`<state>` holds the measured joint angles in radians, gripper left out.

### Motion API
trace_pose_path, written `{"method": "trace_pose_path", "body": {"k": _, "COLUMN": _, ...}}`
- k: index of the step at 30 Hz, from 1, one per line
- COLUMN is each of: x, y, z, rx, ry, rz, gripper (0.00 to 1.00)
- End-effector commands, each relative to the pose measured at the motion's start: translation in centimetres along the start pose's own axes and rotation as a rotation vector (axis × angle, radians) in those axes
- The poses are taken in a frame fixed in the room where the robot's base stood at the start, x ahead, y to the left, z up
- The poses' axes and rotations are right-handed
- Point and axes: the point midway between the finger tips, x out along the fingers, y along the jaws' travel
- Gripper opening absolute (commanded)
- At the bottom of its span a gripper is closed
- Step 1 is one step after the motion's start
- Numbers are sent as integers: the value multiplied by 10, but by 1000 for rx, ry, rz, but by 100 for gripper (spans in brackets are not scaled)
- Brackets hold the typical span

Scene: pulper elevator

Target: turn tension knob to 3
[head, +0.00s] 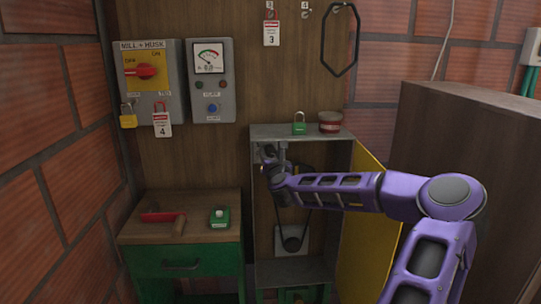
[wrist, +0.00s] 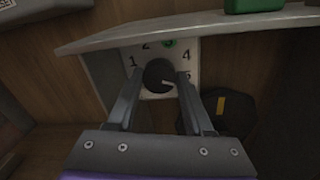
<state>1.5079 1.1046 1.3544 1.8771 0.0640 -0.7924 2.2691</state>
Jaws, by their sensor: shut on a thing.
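The dark round tension knob (wrist: 159,75) sits in the middle of a white dial plate (wrist: 186,53) in the wrist view. Numbers 1, 2, 4 and a partly covered 5 run around it, with a green mark at the top between 2 and 4. The knob's pale pointer line points right and slightly down, toward the 5 side. My gripper (wrist: 161,80) has one finger on each side of the knob and is shut on it. In the head view my gripper (head: 269,161) is inside the upper left of the open metal cabinet (head: 258,220), and the knob cannot be made out.
The cabinet's yellow door (head: 365,215) stands open on the right, close to my arm. A green padlock (head: 299,123) and a red-banded tin (head: 330,122) stand on top. A belt and pulley (head: 292,239) are inside below. A workbench (head: 150,231) stands left.

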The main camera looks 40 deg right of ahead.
Motion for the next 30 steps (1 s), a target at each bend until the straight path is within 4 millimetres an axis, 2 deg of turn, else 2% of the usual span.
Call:
{"method": "trace_pose_path", "body": {"k": 11, "x": 0, "y": 0, "z": -1, "rx": -132, "ry": 9, "rz": -2, "gripper": 0}}
{"method": "trace_pose_path", "body": {"k": 30, "x": 0, "y": 0, "z": 1, "rx": -720, "ry": 44, "rz": -12, "gripper": 0}}
